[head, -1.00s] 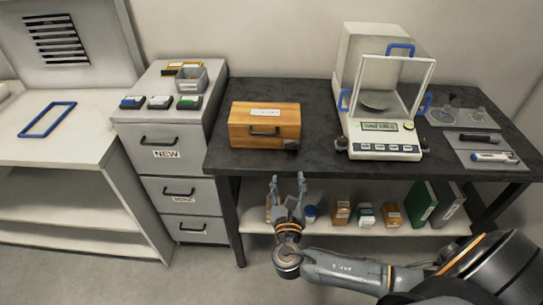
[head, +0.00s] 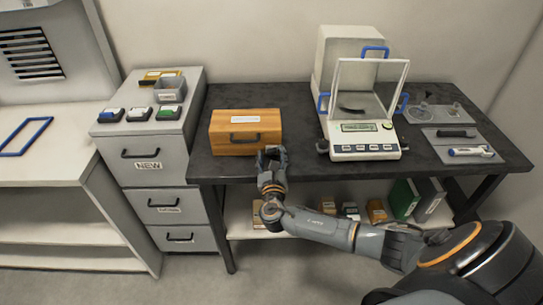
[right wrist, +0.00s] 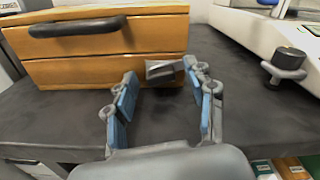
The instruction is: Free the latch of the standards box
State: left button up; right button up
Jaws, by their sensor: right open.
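The standards box (head: 232,143) is a closed wooden box with a dark front handle and a white label on top. It stands on the left part of the dark table. Its front also shows in the right wrist view (right wrist: 60,71). A small dark latch (right wrist: 163,70) sticks out at the box's lower right front. My right gripper (head: 272,152) is in front of the box's right end. In the right wrist view its open blue-padded fingers (right wrist: 160,100) point at the latch, which shows between and just beyond the tips. In the head view the gripper hides the latch. My left gripper is not in view.
A balance (head: 362,140) with a glass shield stands right of the box; its foot (right wrist: 284,65) is near my right fingers. A drawer cabinet (head: 148,155) stands left of the dark table (head: 300,120). Bare tabletop lies between box and balance.

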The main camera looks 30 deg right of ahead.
grip_shut()
jog(key=shift+f+m+b, duration=0.15)
jog(key=shift+m+b, duration=0.2)
jog(key=shift+m, duration=0.85)
grip_release()
jog(key=v, duration=1.2)
jog(key=shift+s+d, duration=0.1)
